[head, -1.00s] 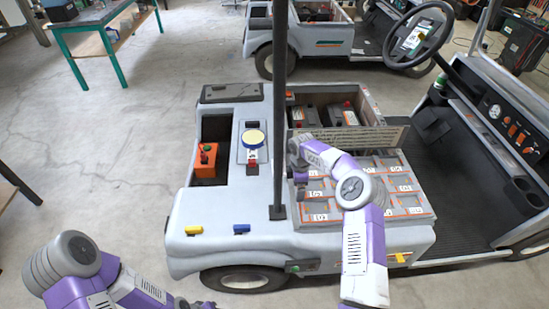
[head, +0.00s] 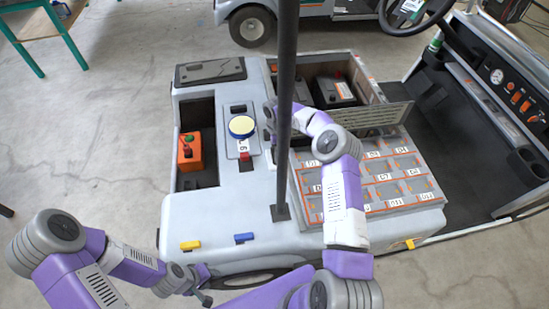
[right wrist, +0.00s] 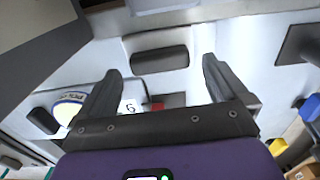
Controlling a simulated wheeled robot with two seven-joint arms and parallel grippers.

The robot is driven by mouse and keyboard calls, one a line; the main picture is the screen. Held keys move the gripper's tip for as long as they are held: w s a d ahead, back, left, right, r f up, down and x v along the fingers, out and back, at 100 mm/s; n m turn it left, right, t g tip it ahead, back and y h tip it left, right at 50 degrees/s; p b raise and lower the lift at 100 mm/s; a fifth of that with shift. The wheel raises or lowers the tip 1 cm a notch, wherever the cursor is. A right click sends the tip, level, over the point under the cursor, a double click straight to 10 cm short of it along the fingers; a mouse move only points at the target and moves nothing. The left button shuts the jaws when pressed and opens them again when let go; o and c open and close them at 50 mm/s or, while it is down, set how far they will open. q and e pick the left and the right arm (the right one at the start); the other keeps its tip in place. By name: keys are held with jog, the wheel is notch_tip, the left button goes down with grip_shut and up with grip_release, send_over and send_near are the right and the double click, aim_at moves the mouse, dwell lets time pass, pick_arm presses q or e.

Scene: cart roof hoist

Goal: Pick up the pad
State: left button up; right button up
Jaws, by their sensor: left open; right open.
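The likely pad is a round cream-yellow disc with a blue rim (head: 241,126), lying on a light plate on the cart's grey deck. It also shows at the left of the right wrist view (right wrist: 68,108), outside the fingers. My right gripper (right wrist: 162,68) is open and empty, above the deck with a dark oval slot between its fingertips. In the head view it is just right of the disc, partly hidden by the black post. My left gripper (head: 204,298) is open at the bottom of the head view, in front of the cart and well away from the disc.
A black upright post (head: 284,110) stands right of the disc. An orange box (head: 190,152) sits in a recess to the left. Yellow (head: 190,245) and blue (head: 244,238) blocks lie on the front deck. A compartmented tray (head: 385,190) and an open battery bay are to the right.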

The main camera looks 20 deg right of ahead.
notch_tip(320, 180, down, 4)
jog(key=shift+w+a+f+b, duration=0.1)
jog(key=shift+w+a+b, duration=0.05)
jog(key=shift+b, duration=0.35)
jog(key=shift+c, duration=0.5)
jog(key=c, duration=0.8)
jog(key=shift+o, duration=0.2)
notch_tip(320, 180, up, 10)
jog(key=p, duration=0.2)
jog(key=shift+p, duration=0.35)
